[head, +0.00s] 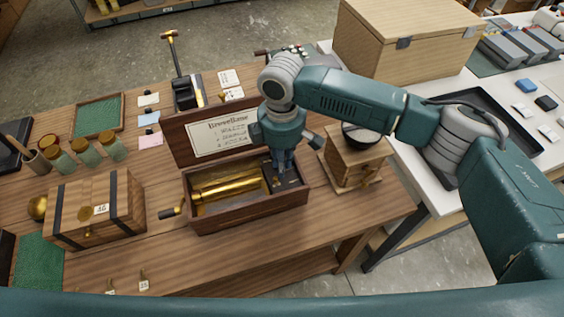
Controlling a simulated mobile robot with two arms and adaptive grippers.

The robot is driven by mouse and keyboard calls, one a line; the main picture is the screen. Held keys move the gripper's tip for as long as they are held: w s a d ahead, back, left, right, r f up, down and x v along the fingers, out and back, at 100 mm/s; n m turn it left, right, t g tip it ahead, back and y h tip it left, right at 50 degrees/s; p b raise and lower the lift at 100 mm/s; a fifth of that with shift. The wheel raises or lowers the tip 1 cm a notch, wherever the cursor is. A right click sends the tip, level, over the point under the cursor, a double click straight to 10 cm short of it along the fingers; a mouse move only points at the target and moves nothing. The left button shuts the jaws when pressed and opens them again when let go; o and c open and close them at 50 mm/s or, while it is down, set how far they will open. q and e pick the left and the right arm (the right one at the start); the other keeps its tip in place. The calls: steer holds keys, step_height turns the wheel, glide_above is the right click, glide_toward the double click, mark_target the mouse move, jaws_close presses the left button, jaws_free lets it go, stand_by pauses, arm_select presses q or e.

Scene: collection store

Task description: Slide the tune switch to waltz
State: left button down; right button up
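An open wooden music box (232,222) stands on the workbench. Its lid (180,142) is raised and carries a paper label (217,132). A brass cylinder (226,187) lies inside, and a crank (170,212) sticks out at the left. A dark panel (293,184) fills the box's right end. My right gripper (284,172) points down at this panel, its tips at or just above it. It hides much of the panel, so I cannot make out the tune switch or its setting. Whether the fingers are open or shut does not show. My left gripper is out of view.
A wooden coffee grinder (352,163) stands close to the right of the box. A banded chest (97,208) and several jars (87,152) are at the left. A large wooden case (405,38) is behind my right arm. Bare bench lies in front of the box.

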steer(key=shift+s+d+r, duration=0.1)
steer(key=shift+s+r, duration=0.05)
steer(key=shift+s, duration=0.1)
step_height(320, 180, up, 12)
stand_by(0.4)
steer(key=shift+w, duration=0.1)
steer(key=shift+c, duration=0.3)
